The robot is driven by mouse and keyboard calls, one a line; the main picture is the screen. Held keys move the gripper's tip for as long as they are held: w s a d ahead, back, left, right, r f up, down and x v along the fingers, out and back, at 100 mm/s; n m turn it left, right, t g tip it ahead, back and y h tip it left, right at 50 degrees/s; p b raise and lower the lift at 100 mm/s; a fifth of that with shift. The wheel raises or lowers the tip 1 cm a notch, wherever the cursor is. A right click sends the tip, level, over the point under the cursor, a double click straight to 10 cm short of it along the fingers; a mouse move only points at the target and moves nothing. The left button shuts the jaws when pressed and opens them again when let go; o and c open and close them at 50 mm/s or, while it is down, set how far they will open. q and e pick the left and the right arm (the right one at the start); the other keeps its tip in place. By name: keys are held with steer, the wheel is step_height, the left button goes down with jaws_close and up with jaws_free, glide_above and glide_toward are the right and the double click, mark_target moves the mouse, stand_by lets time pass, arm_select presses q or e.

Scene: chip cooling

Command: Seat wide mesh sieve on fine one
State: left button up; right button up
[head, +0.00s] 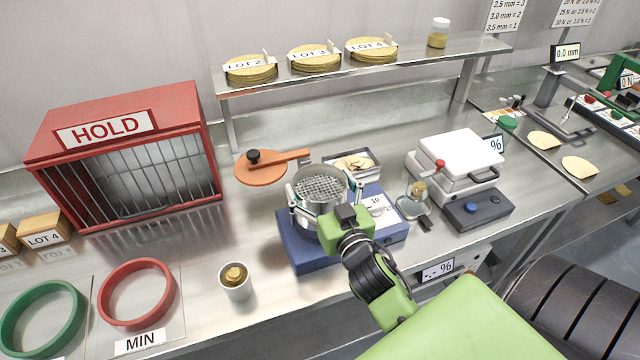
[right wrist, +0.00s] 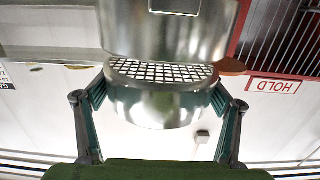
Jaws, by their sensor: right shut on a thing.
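The wide mesh sieve (head: 322,188) is a round metal ring with a coarse grid, over the blue base (head: 310,258). My right gripper (head: 322,194) is shut around it, one finger on each side. In the right wrist view, upside down, the gripper (right wrist: 160,100) has its fingers either side of the sieve, and its mesh (right wrist: 160,72) and shiny wall show. A metal ring shows under the held sieve, probably the fine sieve; my gripper hides most of it, and I cannot tell whether the two touch. My left gripper is out of view.
An orange lid (head: 258,170) with a black knob lies behind left. A metal tray of chips (head: 374,172) is behind. A white-topped device (head: 462,160) and a small glass jar holder stand right. A shelf (head: 350,66) runs behind.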

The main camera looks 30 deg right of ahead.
mark_target(330, 210)
steer(key=shift+f+b, duration=0.75)
steer(key=shift+f, duration=0.2)
stand_by(0.6)
steer(key=o, duration=1.1)
steer(key=v, duration=1.2)
